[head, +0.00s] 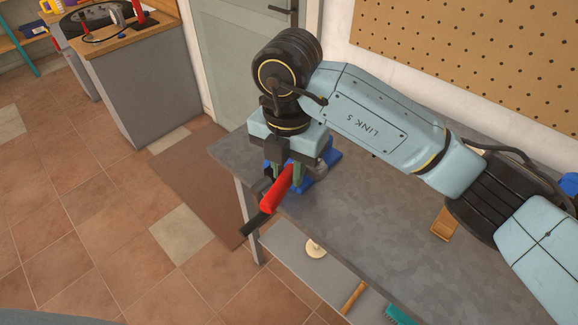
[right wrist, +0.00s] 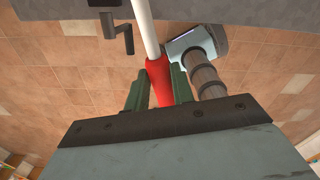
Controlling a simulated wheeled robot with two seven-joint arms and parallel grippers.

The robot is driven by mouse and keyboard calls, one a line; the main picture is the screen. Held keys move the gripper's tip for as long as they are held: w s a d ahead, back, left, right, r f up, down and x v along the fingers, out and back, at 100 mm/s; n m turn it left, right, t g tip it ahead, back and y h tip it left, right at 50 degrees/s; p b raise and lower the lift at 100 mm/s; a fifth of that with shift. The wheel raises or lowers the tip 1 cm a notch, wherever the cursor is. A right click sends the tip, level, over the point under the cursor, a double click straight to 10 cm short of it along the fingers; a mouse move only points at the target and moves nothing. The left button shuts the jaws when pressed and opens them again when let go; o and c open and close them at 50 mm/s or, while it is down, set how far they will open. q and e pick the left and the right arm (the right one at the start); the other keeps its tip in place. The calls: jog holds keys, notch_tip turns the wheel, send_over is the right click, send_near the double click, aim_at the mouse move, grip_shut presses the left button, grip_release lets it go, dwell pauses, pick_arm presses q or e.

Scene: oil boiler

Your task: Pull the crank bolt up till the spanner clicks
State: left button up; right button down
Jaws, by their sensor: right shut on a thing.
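The spanner shows its red grip (head: 276,190) at the near left corner of the bench, slanting down to the left. In the right wrist view the red grip (right wrist: 160,82) has a pale straight shaft (right wrist: 144,28) running to the top edge. My right gripper (head: 285,173) points down over the corner, its green fingers on both sides of the red grip and shut on it. A blue vise-like body (head: 328,160) stands behind the gripper, partly hidden. I cannot make out the crank bolt or the spanner's working end. My left gripper is not in view.
The grey bench (head: 350,235) is mostly clear to the right, with a wooden block (head: 445,223) on it. A dark bar (head: 256,222) sticks out past the bench corner. A lower shelf (head: 315,280) holds several tools. Open tiled floor lies left.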

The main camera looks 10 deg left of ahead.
jog(key=shift+f+b, duration=1.8)
jog(key=shift+f, duration=0.55)
jog(key=shift+f+b, duration=0.15)
jog(key=shift+b, duration=0.2)
jog(key=w+a+f+m+b, duration=0.2)
jog(key=w+a+m+b, duration=0.1)
jog(key=w+a+m, duration=0.2)
jog(key=shift+w+a+m, duration=0.15)
jog(key=shift+a+m, duration=1.05)
jog(key=shift+m, duration=0.1)
jog(key=shift+f, duration=0.1)
dwell(0.3)
